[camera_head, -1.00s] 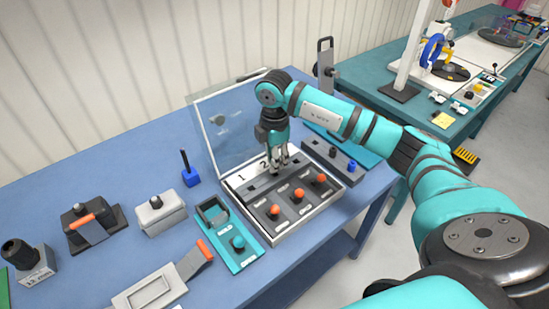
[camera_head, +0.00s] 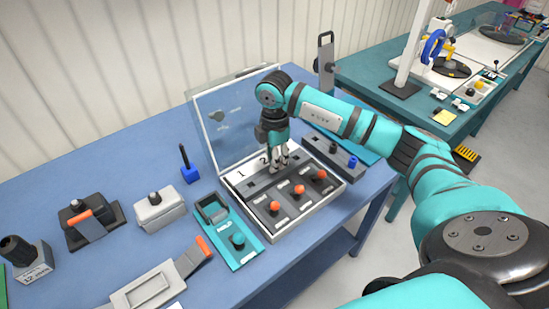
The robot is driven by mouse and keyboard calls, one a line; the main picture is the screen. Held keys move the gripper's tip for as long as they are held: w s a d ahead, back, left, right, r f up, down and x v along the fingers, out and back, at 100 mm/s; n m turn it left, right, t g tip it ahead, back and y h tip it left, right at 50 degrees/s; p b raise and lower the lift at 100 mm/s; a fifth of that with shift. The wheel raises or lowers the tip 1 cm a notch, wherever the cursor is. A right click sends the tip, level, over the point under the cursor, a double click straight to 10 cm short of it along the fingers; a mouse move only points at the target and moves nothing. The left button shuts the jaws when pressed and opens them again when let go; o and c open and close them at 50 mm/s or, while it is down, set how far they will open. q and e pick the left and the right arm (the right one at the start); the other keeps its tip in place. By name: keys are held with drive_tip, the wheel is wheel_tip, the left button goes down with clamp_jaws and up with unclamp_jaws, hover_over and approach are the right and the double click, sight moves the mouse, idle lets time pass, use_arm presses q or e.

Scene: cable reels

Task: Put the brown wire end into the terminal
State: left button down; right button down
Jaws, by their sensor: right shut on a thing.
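My right gripper (camera_head: 278,163) points straight down into the open terminal box (camera_head: 292,231), over the grey terminal strip (camera_head: 263,186) near its back. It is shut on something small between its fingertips. I cannot make out the brown wire end at this size; the fingers hide what they hold. The box has a raised clear lid (camera_head: 232,115), number labels at the back and a row of orange knobs (camera_head: 299,189) in front. My left gripper is not in view.
A teal fixture (camera_head: 227,231) stands just left of the box. A blue holder with a black pin (camera_head: 190,172), grey blocks (camera_head: 158,211) and an orange-handled tool (camera_head: 195,257) lie further left. Bare blue table (camera_head: 120,180) shows behind.

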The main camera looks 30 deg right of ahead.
drive_tip(key=shift+f+b, duration=0.55)
drive_tip(key=shift+f, duration=0.25)
drive_tip(key=c, duration=1.1)
unclamp_jaws()
drive_tip(key=shift+o, duration=0.2)
drive_tip(key=shift+r, duration=0.1)
wheel_tip(320, 180, up, 12)
